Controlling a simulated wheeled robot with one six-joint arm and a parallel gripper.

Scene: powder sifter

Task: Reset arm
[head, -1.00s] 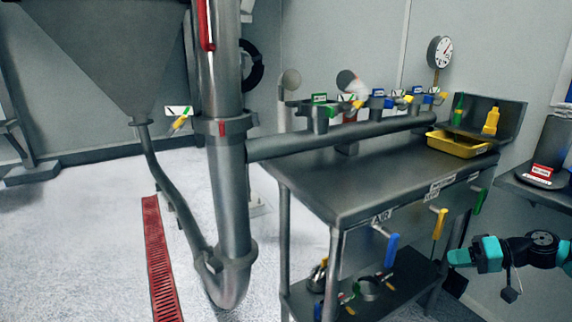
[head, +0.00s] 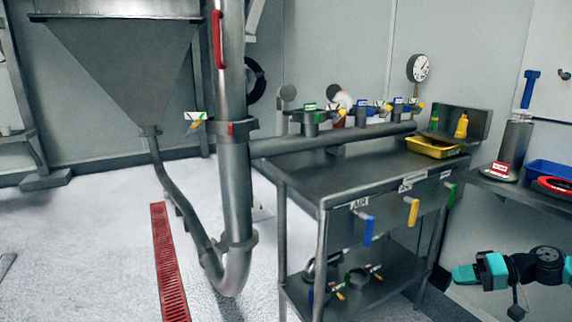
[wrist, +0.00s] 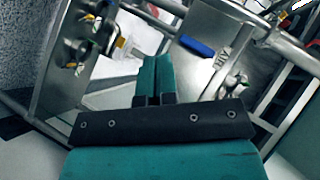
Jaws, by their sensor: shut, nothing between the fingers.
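My gripper (head: 466,274) shows at the lower right of the head view, on my black and teal arm. It is to the right of the metal workbench (head: 335,180), in front of the floor and wall there, and holds nothing. In the wrist view the two teal fingers of my gripper (wrist: 154,75) lie together, shut and empty. A blue handle (wrist: 195,45) and metal bench parts show beyond the fingers in that view.
A side shelf (head: 530,189) with a blue bin (head: 548,173) stands above my arm. A red floor grate (head: 168,265) lies left.

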